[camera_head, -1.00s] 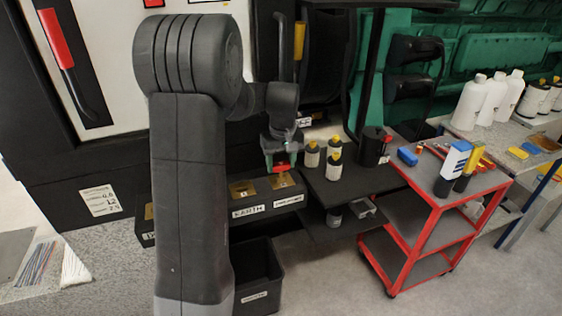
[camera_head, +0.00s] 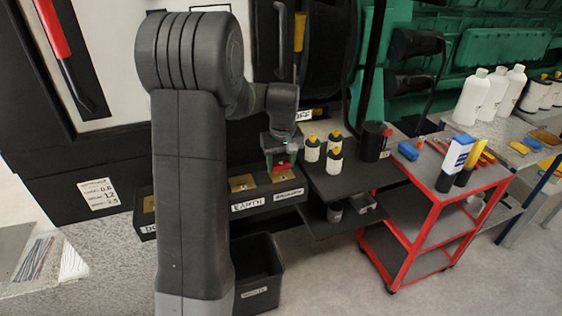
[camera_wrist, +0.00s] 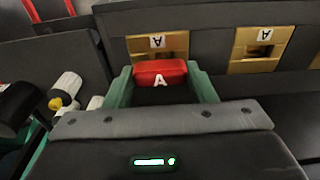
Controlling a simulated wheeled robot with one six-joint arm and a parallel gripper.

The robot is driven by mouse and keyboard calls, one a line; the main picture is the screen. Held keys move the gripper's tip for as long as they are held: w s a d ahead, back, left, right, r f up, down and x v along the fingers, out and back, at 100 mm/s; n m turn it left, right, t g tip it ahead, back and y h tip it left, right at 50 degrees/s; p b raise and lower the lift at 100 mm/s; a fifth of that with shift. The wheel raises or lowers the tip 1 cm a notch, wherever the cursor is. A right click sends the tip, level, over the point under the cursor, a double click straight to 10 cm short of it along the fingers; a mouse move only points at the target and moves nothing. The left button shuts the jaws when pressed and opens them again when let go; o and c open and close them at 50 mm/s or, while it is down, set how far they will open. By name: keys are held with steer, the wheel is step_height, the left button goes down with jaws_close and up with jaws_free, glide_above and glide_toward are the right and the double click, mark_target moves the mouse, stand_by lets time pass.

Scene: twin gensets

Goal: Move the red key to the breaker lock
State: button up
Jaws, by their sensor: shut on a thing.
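The red key (camera_wrist: 160,74), marked with a white "A", sits between the green fingers of my gripper (camera_wrist: 161,88) in the wrist view. My gripper (camera_head: 282,160) is shut on it and points down at the lock box (camera_head: 262,203) in the head view. A brass lock plate (camera_wrist: 158,46) marked "A" lies just beyond the key. A second brass plate (camera_wrist: 262,50) marked "A" is to its right. In the head view, one brass plate (camera_head: 242,183) stands left of my gripper, behind the "EARTH" label. I cannot tell whether the key touches a plate.
Yellow-capped bottles (camera_head: 334,152) and a dark canister (camera_head: 374,141) stand on the dark shelf right of my gripper. A red cart (camera_head: 430,215) with tools is farther right. A black bin (camera_head: 258,272) is below the box.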

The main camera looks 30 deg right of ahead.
mark_target(281, 162)
steer(key=o, duration=1.2)
steer(key=shift+c, duration=0.2)
step_height(281, 162, up, 8)
steer(key=p, duration=0.5)
steer(key=shift+f+p, duration=0.2)
steer(key=shift+p, duration=0.15)
steer(key=shift+f, duration=0.15)
step_height(281, 162, down, 8)
steer(key=b, duration=0.6)
steer(key=shift+r+p, duration=0.3)
steer(key=shift+r, duration=0.25)
